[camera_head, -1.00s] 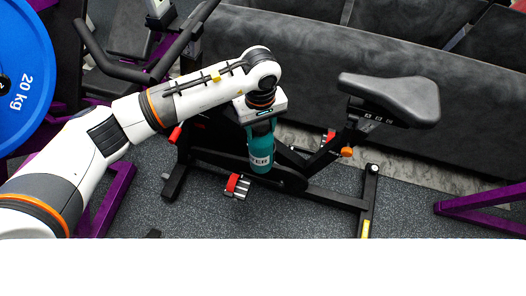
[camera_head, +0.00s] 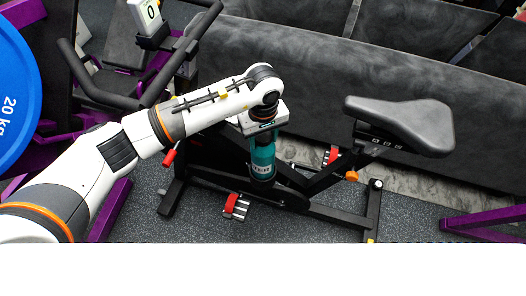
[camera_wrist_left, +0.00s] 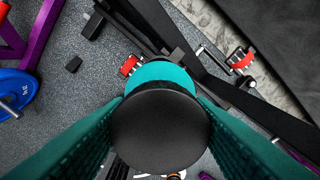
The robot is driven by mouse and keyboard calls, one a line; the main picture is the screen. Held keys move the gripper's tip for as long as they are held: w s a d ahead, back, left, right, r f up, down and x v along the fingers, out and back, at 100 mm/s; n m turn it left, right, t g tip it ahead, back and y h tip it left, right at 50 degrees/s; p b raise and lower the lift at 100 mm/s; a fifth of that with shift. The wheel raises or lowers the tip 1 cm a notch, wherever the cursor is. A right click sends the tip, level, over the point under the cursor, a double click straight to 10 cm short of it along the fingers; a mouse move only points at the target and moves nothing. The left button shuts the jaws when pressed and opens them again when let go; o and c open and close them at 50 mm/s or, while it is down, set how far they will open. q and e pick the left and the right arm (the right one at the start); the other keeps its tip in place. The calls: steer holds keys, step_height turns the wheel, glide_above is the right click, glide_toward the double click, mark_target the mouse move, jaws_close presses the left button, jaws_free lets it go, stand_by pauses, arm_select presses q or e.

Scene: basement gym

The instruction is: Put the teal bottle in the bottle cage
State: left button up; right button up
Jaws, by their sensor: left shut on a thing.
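The teal bottle (camera_head: 262,162) hangs upright below my left gripper (camera_head: 261,134) in the head view, in front of the exercise bike's frame. In the left wrist view the bottle's round black cap (camera_wrist_left: 160,130) fills the middle, with its teal body (camera_wrist_left: 160,72) showing beyond it. My left gripper (camera_wrist_left: 160,135) is shut on the bottle, one finger on each side of the cap. I cannot make out the bottle cage; the bottle and arm cover part of the bike frame. My right gripper is not in view.
The exercise bike has a black saddle (camera_head: 402,122), handlebars (camera_head: 130,95) and a pedal with a red strap (camera_head: 236,206). A dark grey padded surface (camera_head: 330,75) lies behind it. A blue weight plate (camera_head: 18,95) and purple rack parts stand at the left.

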mark_target(263, 157)
arm_select(q)
step_height(263, 157, down, 5)
steer(key=shift+w+f+b, duration=0.1)
steer(key=shift+f+b, duration=0.05)
steer(key=shift+b, duration=1.05)
steer(key=o, duration=0.8)
steer(key=shift+f, duration=0.1)
steer(key=o, duration=0.5)
